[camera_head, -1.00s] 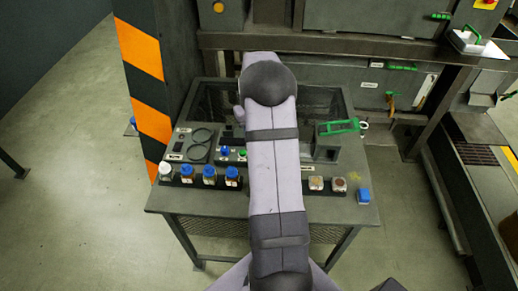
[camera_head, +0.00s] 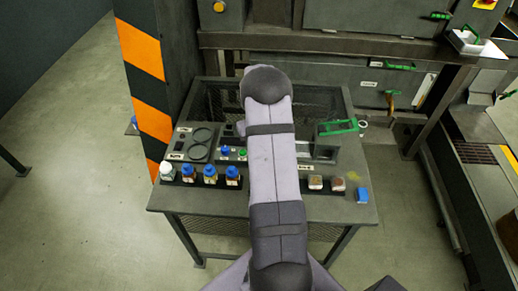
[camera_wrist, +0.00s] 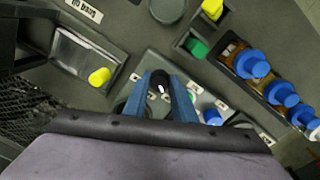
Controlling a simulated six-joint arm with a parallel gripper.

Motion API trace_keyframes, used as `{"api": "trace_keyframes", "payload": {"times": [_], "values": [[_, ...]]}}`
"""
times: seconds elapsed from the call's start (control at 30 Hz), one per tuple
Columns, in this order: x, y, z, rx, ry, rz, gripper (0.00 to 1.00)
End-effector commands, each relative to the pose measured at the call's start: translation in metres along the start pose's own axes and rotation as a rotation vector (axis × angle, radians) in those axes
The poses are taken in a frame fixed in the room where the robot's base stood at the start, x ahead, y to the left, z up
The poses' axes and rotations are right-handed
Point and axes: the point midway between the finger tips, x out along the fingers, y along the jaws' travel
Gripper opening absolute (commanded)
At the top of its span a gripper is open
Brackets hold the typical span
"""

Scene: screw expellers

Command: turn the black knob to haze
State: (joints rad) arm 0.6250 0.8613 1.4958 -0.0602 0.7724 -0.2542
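The black knob (camera_wrist: 160,82) shows in the wrist view on a light grey control panel (camera_wrist: 150,62), with a small white mark on its face. Small white labels (camera_wrist: 165,97) sit close by it. My gripper (camera_wrist: 160,83) has two blue fingers, which stand apart with the knob between their tips. I cannot tell whether either finger touches it. The writing on the labels by the knob is too small to read. In the head view my arm hides the gripper and the black knob; part of the panel with a blue button (camera_head: 225,150) and a green button (camera_head: 242,153) shows left of the arm.
Bottles with blue caps (camera_wrist: 250,62) stand beside the panel. Yellow (camera_wrist: 100,77) and green (camera_wrist: 197,48) parts are close by. The table (camera_head: 300,208) also holds small sample boxes (camera_head: 315,182), a blue cube (camera_head: 362,195) and a green-handled part (camera_head: 340,127).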

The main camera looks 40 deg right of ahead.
Motion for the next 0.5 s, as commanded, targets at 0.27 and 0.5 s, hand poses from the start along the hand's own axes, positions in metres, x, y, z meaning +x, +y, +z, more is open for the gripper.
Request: {"api": "trace_keyframes", "payload": {"times": [0.27, 0.5], "values": [[-0.0002, 0.0001, -0.0001, 0.008, 0.0, 0.0, 0.02], [-0.0001, 0.0, -0.0007, 0.077, -0.003, 0.001, 0.02]]}}
